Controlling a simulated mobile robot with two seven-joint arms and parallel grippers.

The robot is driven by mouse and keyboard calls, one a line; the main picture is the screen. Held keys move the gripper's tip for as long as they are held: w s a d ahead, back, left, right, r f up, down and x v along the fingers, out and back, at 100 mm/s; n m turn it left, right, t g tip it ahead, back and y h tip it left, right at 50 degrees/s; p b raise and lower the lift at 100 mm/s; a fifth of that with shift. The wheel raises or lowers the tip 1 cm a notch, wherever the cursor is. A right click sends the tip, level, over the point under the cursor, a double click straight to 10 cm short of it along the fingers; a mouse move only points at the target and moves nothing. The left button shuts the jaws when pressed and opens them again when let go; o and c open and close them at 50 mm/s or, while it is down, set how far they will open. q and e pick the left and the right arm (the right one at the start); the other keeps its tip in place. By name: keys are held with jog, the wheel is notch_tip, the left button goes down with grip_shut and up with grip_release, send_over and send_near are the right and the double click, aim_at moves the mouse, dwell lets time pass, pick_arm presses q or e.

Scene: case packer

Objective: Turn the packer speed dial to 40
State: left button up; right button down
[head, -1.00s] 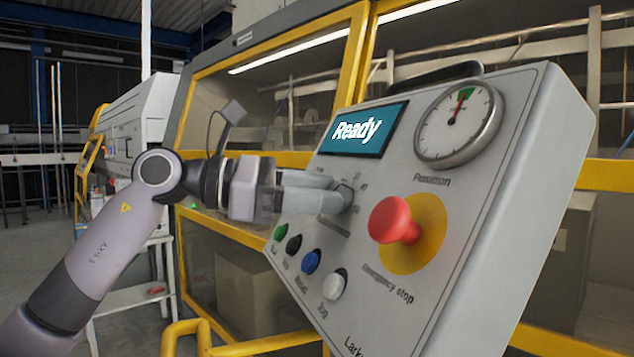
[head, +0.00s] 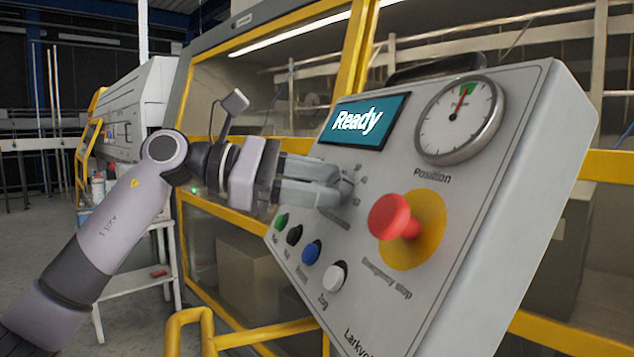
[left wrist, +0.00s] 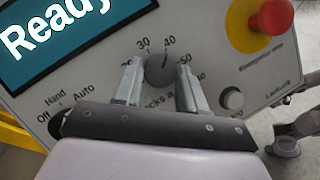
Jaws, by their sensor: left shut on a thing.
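The grey speed dial (left wrist: 160,71) sits between the two fingers of my left gripper (left wrist: 161,86) in the left wrist view, with the numbers 30, 40 and 50 printed around it. A faint mark on the dial seems to point near 40, but it is too small to be sure. In the head view my left gripper (head: 335,184) reaches from the left to the sloped control panel (head: 385,285), its fingers shut on the dial, which they mostly hide. My right gripper is not in view.
A red emergency stop (head: 395,217) stands out right of the dial. Green, black, blue and white (head: 333,276) buttons lie below it. A screen (head: 362,123) reading "Ready" and a round position gauge (head: 458,119) are above. A yellow rail (head: 190,325) runs below the panel.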

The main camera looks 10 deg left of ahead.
pick_arm(q)
jog(key=o, duration=1.1)
jog(key=shift+c, duration=0.2)
jog(key=b+v, duration=0.1)
jog(key=v, duration=0.6)
jog(key=shift+a, duration=0.1)
